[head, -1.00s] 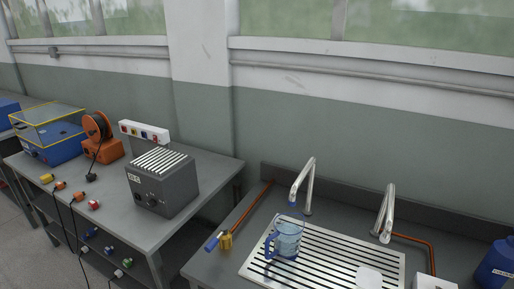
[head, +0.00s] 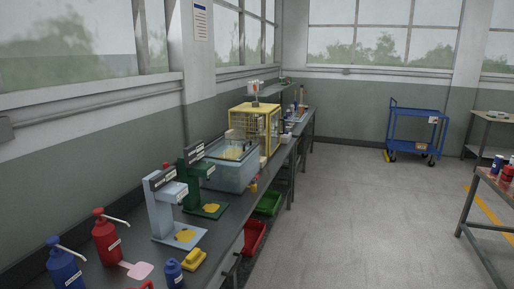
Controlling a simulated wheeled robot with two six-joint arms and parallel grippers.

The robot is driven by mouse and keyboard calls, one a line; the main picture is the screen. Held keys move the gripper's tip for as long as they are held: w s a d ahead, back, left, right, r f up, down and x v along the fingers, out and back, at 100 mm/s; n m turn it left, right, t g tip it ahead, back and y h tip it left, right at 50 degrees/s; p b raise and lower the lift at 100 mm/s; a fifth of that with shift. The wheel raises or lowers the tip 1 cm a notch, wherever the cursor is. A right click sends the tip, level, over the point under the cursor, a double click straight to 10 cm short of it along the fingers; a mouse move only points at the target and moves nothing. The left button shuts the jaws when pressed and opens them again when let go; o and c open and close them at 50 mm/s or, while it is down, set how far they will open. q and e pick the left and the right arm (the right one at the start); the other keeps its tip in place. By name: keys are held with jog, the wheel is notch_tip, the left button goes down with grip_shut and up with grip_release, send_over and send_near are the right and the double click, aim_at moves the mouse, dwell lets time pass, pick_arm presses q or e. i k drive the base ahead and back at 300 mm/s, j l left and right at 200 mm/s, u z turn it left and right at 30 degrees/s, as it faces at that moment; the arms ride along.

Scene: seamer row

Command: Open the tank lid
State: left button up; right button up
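A grey-blue tank (head: 232,167) stands on the long bench along the left wall, past the green seamer. Its top looks glassy or clear, with something yellow showing under it; I cannot tell for sure how the lid (head: 230,149) sits. Neither of my grippers is in view.
A grey seamer (head: 163,205) and a green seamer (head: 195,180) stand nearer on the bench (head: 222,235), with red (head: 106,238) and blue (head: 65,268) pump bottles. A yellow cage (head: 256,125) stands beyond the tank. A blue cart (head: 415,130) is far back. The floor (head: 360,215) is clear.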

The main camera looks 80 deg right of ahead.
aim_at(233, 153)
jog(key=z, duration=2.45)
jog(key=i+l, duration=0.85)
jog(key=i, duration=0.2)
